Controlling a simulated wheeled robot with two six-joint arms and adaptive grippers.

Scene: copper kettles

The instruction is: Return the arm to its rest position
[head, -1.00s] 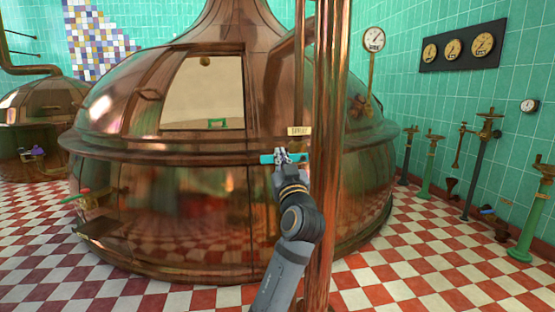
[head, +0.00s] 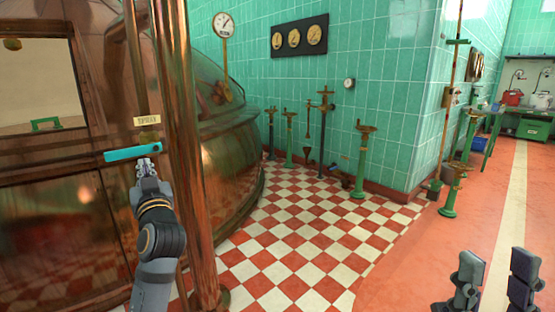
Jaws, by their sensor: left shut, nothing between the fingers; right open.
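My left gripper (head: 146,168) is shut and empty. It is just below the right end of a teal bar handle (head: 125,154) on the big copper kettle (head: 70,230). The fingertips overlap the handle's lower edge in the picture; I cannot tell whether they touch it. A small cream label plate (head: 147,121) sits above the handle. My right gripper (head: 497,258) is at the bottom right, open and empty, its two dark fingers pointing up over the red floor.
A vertical copper pipe (head: 180,130) stands right beside my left arm. Green valve posts (head: 361,165) line the teal tiled wall. The checkered floor (head: 300,240) is clear. A green workbench (head: 533,126) stands far right.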

